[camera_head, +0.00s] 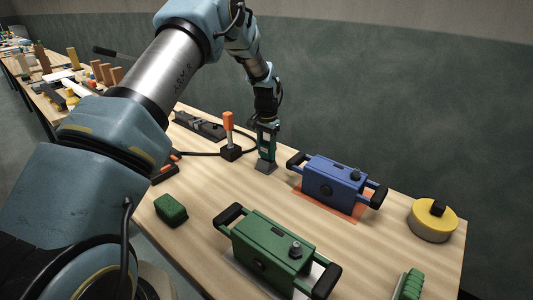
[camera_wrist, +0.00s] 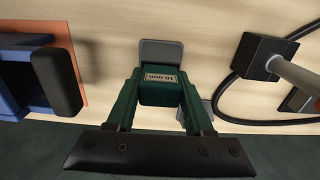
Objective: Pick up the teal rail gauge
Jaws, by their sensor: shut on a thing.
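The teal rail gauge (camera_wrist: 158,92) is a dark teal block with a pale printed label and a grey plate (camera_wrist: 161,52) at its far end. My gripper (camera_wrist: 160,82) is shut on it, one finger on each side of the block. In the head view my gripper (camera_head: 266,136) points down over the wooden table, and the gauge's grey foot (camera_head: 265,167) shows below the fingers. The foot is at or very near the tabletop; I cannot tell whether it touches. The fingers hide part of the gauge.
A blue handled box (camera_head: 335,182) on an orange mat stands right of my gripper. An orange-handled lever (camera_head: 228,122) with a black cable stands close on the left. A green handled box (camera_head: 270,250), green block (camera_head: 171,209) and yellow disc (camera_head: 432,222) are also on the table.

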